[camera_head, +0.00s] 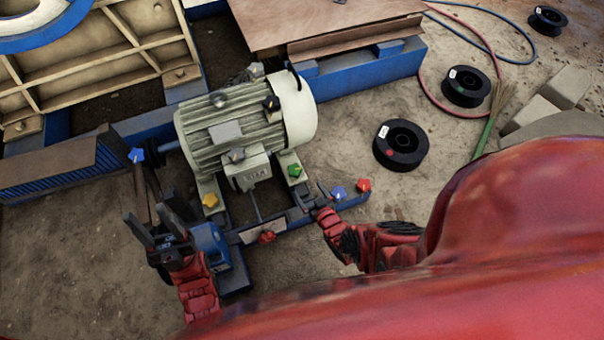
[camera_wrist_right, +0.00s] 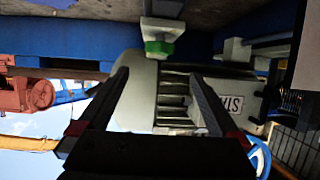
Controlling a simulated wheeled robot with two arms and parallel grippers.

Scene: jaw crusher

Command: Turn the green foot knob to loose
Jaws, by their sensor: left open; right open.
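The green foot knob (camera_head: 294,170) sits on the motor's foot at the right end of the grey ribbed motor (camera_head: 215,130). In the right wrist view the green knob (camera_wrist_right: 158,47) shows near the top, above the gap between my fingertips and not between them. My right gripper (camera_head: 314,196) is open and empty, just below and right of the green knob in the head view. It also shows in the right wrist view (camera_wrist_right: 157,82) with its fingers spread. My left gripper (camera_head: 152,215) is open and empty, left of the yellow knob (camera_head: 210,200).
Blue knobs (camera_head: 338,192) and (camera_head: 136,155) and red knobs (camera_head: 364,185) and (camera_head: 267,237) are around the motor's blue base. Black spools (camera_head: 401,145) and hoses lie on the ground at right. A large cream ribbed frame (camera_head: 100,50) stands at upper left.

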